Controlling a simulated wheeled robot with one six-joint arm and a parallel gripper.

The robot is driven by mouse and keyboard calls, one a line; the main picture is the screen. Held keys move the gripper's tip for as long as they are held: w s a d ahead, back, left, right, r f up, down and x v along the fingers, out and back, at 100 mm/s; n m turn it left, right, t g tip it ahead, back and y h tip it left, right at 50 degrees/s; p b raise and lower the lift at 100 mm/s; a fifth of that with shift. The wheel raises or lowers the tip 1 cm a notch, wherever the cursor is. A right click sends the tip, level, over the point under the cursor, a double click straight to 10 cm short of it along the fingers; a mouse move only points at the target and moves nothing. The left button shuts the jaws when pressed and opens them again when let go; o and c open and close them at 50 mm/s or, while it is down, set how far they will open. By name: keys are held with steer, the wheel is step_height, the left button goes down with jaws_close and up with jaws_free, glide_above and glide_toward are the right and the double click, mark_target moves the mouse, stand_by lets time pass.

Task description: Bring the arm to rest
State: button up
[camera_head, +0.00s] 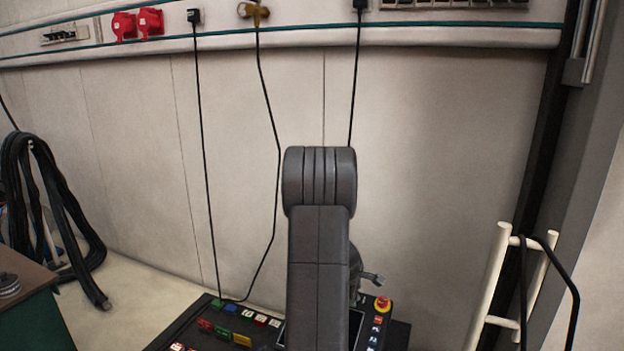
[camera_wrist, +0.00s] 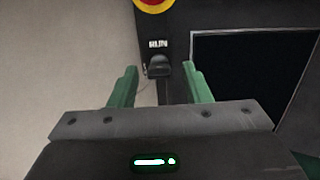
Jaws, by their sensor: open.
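My gripper (camera_wrist: 160,80) shows in the wrist view with its two green fingers apart. A black knob (camera_wrist: 159,67) under a white label that seems to read RUN appears between the fingertips. I cannot tell how far the fingers are from it, and no contact with it is visible. In the head view my dark grey arm stands in the middle, over a black control panel (camera_head: 181,330), and hides part of it. The gripper itself is not clearly visible there.
The panel carries coloured buttons, a red and yellow emergency stop (camera_head: 382,304) and a dark screen (camera_wrist: 245,75). Black cables hang down the pale wall (camera_head: 440,150) behind. A white rack (camera_head: 492,285) stands right, a green bench (camera_head: 35,320) left. Floor (camera_head: 130,300) shows between bench and panel.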

steer(key=shift+r, duration=0.2)
steer(key=p+v, duration=0.3)
steer(key=v, duration=1)
steer(key=b+x, duration=0.3)
steer(key=x, duration=1)
steer(key=shift+f, duration=0.35)
steer(key=shift+w+r+m, duration=0.1)
steer(key=shift+r+m, duration=0.05)
steer(key=shift+m, duration=0.35)
steer(key=shift+r+m, duration=0.1)
steer(key=shift+m, duration=1.1)
steer(key=m, duration=0.5)
steer(key=shift+d+y, duration=0.1)
steer(key=shift+y, duration=0.2)
steer(key=m, duration=0.5)
steer(key=shift+d+r+g, duration=0.1)
steer(key=shift+g, duration=0.2)
steer(key=m, duration=0.4)
steer(key=shift+y, duration=0.3)
